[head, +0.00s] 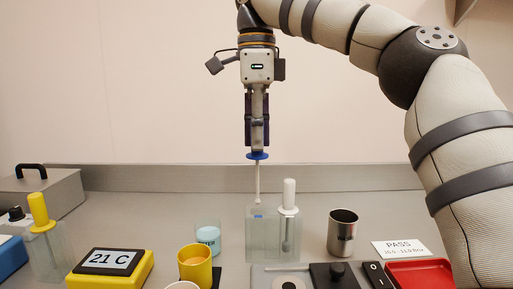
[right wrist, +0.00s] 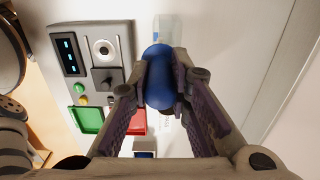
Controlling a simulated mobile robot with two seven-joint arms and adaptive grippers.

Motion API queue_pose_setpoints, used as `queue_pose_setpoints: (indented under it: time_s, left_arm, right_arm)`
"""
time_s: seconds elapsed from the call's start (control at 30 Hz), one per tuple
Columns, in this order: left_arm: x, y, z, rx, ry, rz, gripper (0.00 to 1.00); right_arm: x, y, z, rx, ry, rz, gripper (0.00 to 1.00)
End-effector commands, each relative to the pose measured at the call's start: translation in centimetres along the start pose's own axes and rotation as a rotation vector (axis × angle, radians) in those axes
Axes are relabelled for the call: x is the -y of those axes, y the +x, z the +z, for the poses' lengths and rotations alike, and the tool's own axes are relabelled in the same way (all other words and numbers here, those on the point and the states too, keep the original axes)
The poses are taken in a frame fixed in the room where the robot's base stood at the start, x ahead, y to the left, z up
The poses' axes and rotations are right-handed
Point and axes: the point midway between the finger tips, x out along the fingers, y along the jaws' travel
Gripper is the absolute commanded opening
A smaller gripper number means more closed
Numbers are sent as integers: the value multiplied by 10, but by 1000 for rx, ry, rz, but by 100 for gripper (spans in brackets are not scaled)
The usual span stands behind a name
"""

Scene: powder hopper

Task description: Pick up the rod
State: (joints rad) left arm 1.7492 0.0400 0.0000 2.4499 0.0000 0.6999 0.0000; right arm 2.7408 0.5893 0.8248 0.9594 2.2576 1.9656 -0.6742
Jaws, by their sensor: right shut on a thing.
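My right gripper (head: 257,148) points straight down and is shut on the blue handle of a rod. A blue collar shows just below the fingertips. In the right wrist view the rounded blue handle (right wrist: 159,82) sits between the two fingers. A white-handled rod (head: 289,195) stands in the holder's right part. A yellow-handled rod (head: 39,211) stands in another clear holder at left. My left gripper is not seen.
Near the holder are a beaker of pale blue stuff (head: 208,237), a yellow cup (head: 195,265) and a metal cup (head: 342,233). A yellow display (head: 110,268) reads 21 C. A red tray (head: 420,274) and a PASS card (head: 401,249) lie at right.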

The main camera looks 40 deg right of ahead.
Motion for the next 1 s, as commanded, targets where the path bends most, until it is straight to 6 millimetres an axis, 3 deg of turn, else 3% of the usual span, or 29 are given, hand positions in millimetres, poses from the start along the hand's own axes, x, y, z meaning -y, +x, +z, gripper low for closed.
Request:
queue_pose_setpoints:
  time_s: [0.2,0.5,0.6,0.77,1.0]
  left_arm:
    - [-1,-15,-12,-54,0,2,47]
    - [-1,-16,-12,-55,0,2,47]
    - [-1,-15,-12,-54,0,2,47]
    - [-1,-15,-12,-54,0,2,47]
    - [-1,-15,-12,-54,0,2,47]
  right_arm:
    - [-46,-9,-4,12,-6,-16,0]
    - [-132,-4,-2,7,-4,-10,0]
    - [-151,-2,-1,7,-3,-6,0]
    - [-166,-2,-1,7,0,-7,0]
    - [-169,-2,-1,6,1,-7,0]
